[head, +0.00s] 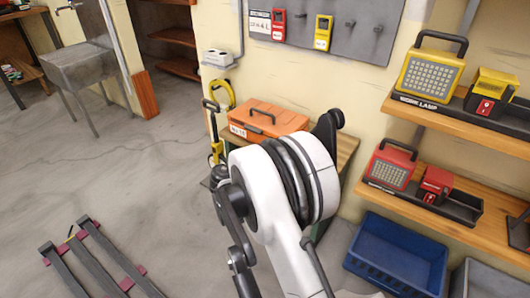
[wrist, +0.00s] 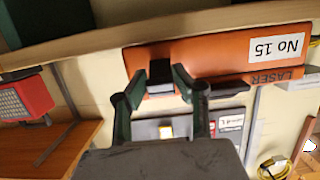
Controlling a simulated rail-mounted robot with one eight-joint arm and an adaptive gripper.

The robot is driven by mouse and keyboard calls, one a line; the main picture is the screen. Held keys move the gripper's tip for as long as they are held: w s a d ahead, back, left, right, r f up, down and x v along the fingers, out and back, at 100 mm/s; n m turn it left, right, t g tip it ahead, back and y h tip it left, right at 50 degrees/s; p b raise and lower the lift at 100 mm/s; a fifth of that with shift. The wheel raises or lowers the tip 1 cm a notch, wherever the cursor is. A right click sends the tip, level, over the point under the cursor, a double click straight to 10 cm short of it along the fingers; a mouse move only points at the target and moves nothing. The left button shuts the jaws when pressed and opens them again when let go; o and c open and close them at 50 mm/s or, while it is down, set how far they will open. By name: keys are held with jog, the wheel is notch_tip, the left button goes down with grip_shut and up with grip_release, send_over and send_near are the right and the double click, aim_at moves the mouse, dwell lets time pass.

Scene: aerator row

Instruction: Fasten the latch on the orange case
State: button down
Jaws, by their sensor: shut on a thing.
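The orange case (head: 268,120) lies closed on a wooden bench, with its dark handle on top. In the wrist view the case (wrist: 218,58) appears turned over, with labels reading "No 15" and "LASER". A black latch (wrist: 160,72) is on the case's front face. My gripper (wrist: 160,85) is shut on the latch, one dark green finger on either side of it. Whether the latch is fastened cannot be told. In the head view my white arm hides my gripper and the latch.
The wooden bench (head: 347,146) carries the case. To the right, shelves hold a red work lamp (head: 390,166) and a yellow one (head: 430,74). A blue bin (head: 397,254) stands below. A yellow tool (head: 215,125) leans left of the case. Floor at left is mostly free.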

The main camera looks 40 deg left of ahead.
jog(key=shift+w+r+g+p, duration=0.15)
jog(key=shift+r+g+p, duration=0.55)
jog(key=shift+g, duration=0.3)
jog(key=g+p, duration=0.1)
jog(key=w+r+g+p, duration=0.1)
jog(key=g, duration=0.1)
jog(key=shift+r+g, duration=0.2)
jog(key=shift+g, duration=0.1)
jog(key=g+p, duration=0.1)
jog(key=w+g+p, duration=0.1)
jog(key=g, duration=0.1)
jog(key=shift+w+r, duration=0.15)
jog(key=shift+r, duration=0.2)
jog(key=shift+w+a+r+g+p, duration=0.15)
jog(key=shift+w+g+p, duration=0.2)
jog(key=shift+g, duration=0.75)
jog(key=shift+w, duration=0.1)
jog(key=c, duration=1.4)
grip_release()
jog(key=shift+h, duration=0.3)
